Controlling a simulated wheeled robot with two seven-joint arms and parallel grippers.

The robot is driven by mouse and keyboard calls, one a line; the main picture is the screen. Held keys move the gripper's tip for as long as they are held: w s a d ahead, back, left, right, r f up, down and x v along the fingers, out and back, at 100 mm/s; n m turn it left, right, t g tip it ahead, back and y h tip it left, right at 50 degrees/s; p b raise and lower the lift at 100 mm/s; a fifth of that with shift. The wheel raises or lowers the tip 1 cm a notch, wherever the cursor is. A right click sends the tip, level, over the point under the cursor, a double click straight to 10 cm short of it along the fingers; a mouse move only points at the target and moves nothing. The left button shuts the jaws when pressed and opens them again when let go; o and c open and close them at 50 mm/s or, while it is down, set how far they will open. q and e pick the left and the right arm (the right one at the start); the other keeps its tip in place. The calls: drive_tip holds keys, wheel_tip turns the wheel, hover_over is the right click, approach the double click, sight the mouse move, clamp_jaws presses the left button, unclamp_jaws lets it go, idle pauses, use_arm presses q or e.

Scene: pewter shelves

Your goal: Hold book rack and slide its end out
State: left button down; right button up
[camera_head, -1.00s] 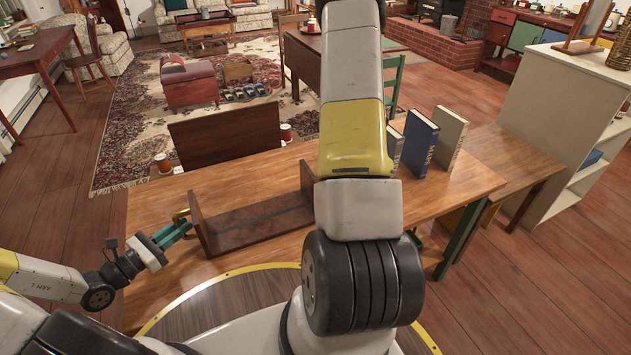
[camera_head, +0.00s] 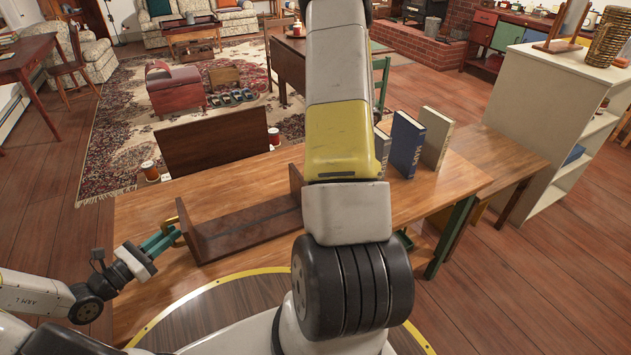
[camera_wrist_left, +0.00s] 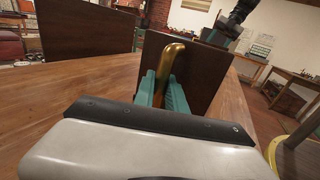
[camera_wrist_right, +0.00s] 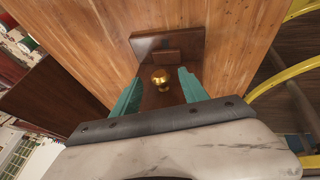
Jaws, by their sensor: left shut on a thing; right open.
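The dark wood book rack (camera_head: 245,232) lies on the table, with upright end boards. My left gripper (camera_head: 168,240) is at its left end, shut on a brass handle (camera_head: 182,220). The left wrist view shows the brass handle (camera_wrist_left: 170,65) between the teal fingers (camera_wrist_left: 162,95), in front of the dark end board (camera_wrist_left: 205,75). My right arm covers the rack's right part in the head view, and the right gripper is hidden there. In the right wrist view the right gripper (camera_wrist_right: 158,90) is open, with a brass knob (camera_wrist_right: 160,77) on the rack (camera_wrist_right: 168,42) between its fingers.
Several upright books (camera_head: 405,143) stand on the table (camera_head: 250,180) at right. A dark wood panel (camera_head: 215,140) and red-labelled jars (camera_head: 150,170) are at the far edge. A pale shelf unit (camera_head: 550,95) stands to the right. Bare tabletop surrounds the rack.

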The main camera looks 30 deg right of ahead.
drive_tip(key=v, duration=0.9)
drive_tip(key=shift+d+r, duration=0.15)
drive_tip(key=shift+r, duration=0.2)
drive_tip(key=shift+s, duration=0.1)
use_arm(q)
drive_tip(key=c, duration=1.3)
unclamp_jaws()
drive_tip(key=v, duration=1.2)
